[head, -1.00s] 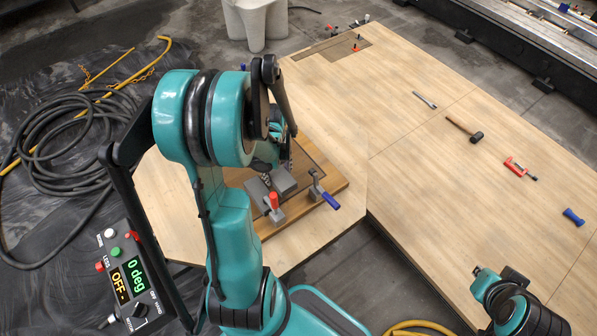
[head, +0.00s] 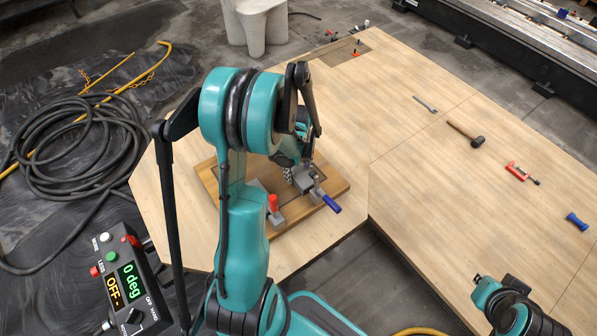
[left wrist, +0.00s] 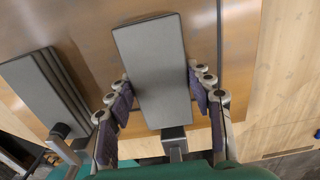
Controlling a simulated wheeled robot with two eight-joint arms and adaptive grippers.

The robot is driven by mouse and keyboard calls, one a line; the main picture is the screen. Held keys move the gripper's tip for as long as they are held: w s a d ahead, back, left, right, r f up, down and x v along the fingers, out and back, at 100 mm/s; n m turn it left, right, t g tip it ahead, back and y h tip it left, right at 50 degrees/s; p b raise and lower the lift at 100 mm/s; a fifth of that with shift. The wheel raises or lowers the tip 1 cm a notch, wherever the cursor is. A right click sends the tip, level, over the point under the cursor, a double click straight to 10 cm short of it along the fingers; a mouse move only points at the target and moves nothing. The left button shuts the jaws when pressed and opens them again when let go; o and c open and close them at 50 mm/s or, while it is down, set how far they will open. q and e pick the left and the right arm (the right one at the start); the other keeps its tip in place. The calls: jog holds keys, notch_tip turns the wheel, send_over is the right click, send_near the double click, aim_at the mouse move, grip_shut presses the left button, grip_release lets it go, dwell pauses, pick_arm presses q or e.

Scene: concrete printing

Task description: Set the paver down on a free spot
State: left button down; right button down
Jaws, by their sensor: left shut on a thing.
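My left gripper (left wrist: 160,95) is shut on a grey rectangular paver (left wrist: 152,55), with a row of fingers along each long side. In the head view my left gripper (head: 297,168) and the paver (head: 304,183) are over the right part of a wooden board (head: 205,180) on the table, partly hidden by my arm. I cannot tell whether the paver touches the board. More grey slabs (left wrist: 40,90) lie side by side to its left in the left wrist view. Of my right arm only a part shows at the lower right; its gripper is not in view.
A red-handled clamp (head: 272,204) and a blue-handled clamp (head: 330,203) stand at the board's front edge. A mallet (head: 465,134), a red clamp (head: 520,172) and a blue-handled tool (head: 576,221) lie on the table's right part.

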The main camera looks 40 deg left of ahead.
aim_at(299, 171)
pick_arm(q)
jog(key=shift+f, duration=0.2)
jog(key=c, duration=0.6)
grip_release()
jog(key=shift+r, duration=0.25)
notch_tip(299, 171, up, 11)
jog(key=p, duration=0.4)
jog(key=s+d+r+n+t, duration=0.2)
jog(key=d+r+n, duration=0.2)
jog(key=d+n, duration=0.2)
jog(key=s+d+r+n+t, duration=0.2)
jog(key=s+d+r+n, duration=0.1)
jog(key=d+n, duration=0.3)
jog(key=s+d+r+n+t, duration=0.3)
jog(key=d+r+n, duration=0.2)
jog(key=d+n, duration=0.2)
jog(key=shift+s+n, duration=0.15)
jog(key=shift+n, duration=0.95)
